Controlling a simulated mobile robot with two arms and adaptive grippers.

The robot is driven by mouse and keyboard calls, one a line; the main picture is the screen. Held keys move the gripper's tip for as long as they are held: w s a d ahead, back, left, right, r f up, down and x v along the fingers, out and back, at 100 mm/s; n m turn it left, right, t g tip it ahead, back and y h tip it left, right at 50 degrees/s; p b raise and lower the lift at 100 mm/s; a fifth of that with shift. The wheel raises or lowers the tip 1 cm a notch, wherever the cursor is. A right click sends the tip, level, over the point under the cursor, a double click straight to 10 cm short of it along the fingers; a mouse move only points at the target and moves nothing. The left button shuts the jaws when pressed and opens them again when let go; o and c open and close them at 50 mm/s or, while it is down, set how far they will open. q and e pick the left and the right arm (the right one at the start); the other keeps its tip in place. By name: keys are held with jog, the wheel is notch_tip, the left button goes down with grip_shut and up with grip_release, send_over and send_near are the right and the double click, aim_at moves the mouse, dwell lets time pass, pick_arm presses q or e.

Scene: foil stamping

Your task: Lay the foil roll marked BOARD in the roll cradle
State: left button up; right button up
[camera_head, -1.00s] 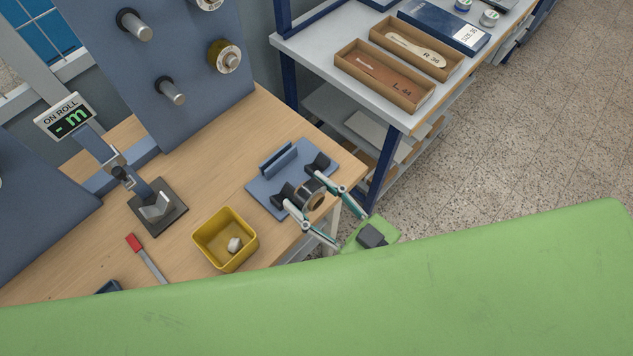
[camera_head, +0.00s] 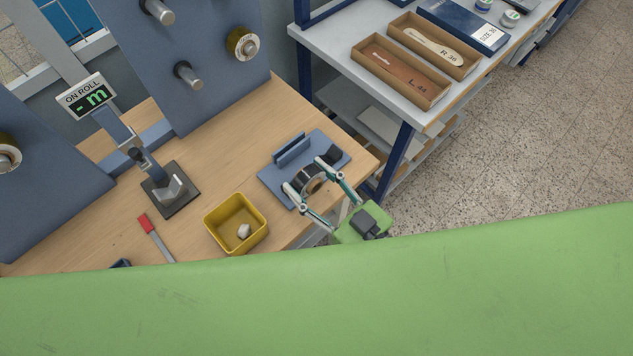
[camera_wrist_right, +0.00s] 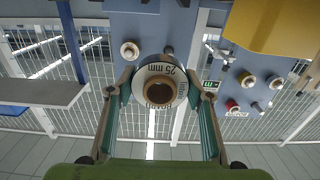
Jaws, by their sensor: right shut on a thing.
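The roll cradle (camera_head: 276,182) is a blue plate with a raised blue fence and black supports. In the head view the roll overlaps the cradle and hides its left support; the right support shows. I cannot tell whether roll and cradle touch. My left gripper is not in view.
A yellow bin (camera_head: 211,224) with a pale lump inside stands left of the cradle. A gauge stand (camera_head: 184,204) and a red-handled tool (camera_head: 155,237) are further left. A peg panel (camera_head: 220,65) rises behind. A shelf (camera_head: 350,88) stands right, across a gap.

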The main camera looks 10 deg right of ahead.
jog(key=shift+w+a+f+b, duration=0.1)
jog(key=shift+w+a+f, duration=0.25)
jog(key=shift+w+a, duration=0.25)
jog(key=shift+w+a+f+b, duration=0.1)
jog(key=shift+w+a+f, duration=0.3)
jog(key=shift+w, duration=0.35)
jog(key=shift+w+a+f+b, duration=0.1)
jog(key=shift+w+a+f, duration=0.3)
jog(key=shift+w, duration=0.3)
jog(key=shift+f+b, duration=1)
jog(key=shift+f, duration=0.45)
jog(key=o, duration=1.3)
